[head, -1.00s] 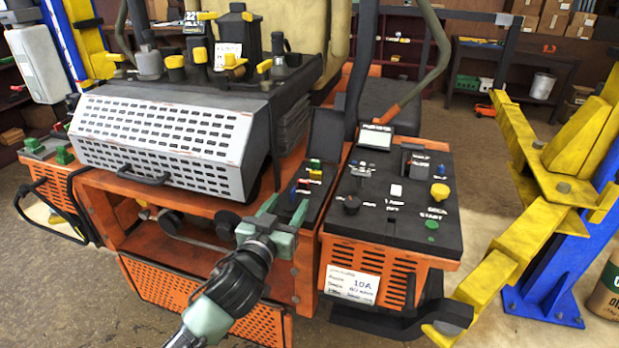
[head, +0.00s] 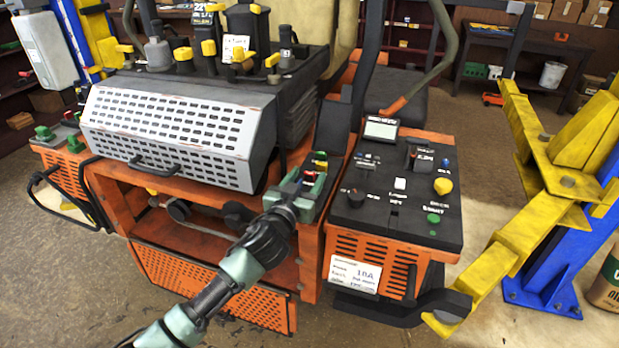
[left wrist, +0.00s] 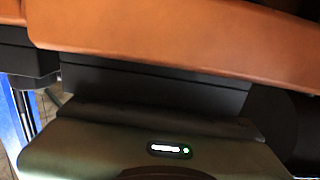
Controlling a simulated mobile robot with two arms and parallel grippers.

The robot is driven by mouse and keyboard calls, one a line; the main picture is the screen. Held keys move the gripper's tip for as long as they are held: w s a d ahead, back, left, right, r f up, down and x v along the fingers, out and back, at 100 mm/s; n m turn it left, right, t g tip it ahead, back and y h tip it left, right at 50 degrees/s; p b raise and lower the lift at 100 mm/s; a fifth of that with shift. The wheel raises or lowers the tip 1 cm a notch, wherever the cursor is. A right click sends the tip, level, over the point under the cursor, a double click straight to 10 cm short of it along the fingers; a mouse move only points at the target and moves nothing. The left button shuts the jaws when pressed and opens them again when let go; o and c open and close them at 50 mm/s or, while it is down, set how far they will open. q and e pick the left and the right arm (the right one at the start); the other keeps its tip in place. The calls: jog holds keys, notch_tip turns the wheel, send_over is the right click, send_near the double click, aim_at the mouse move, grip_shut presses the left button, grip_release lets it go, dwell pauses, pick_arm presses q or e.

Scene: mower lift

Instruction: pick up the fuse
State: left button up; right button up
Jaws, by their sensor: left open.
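Several small coloured fuses sit in a dark tray on the orange mower body, left of the control panel (head: 400,190). A red fuse (head: 309,176) and a yellow fuse (head: 321,163) show in the head view, with a green bit at the far end of the row. My left gripper (head: 304,188) is open at the near end of this row, its fingers around or just in front of the red fuse. Contact cannot be told. A blue fuse seen earlier is hidden now. The left wrist view shows no fuse. My right gripper is out of view.
A perforated silver cover (head: 165,130) with a dark handle stands left of the tray. A yellow lift arm (head: 490,265) stands at the right. A dark upright (head: 334,130) rises behind the fuses.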

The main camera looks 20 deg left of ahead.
pick_arm(q)
grip_shut()
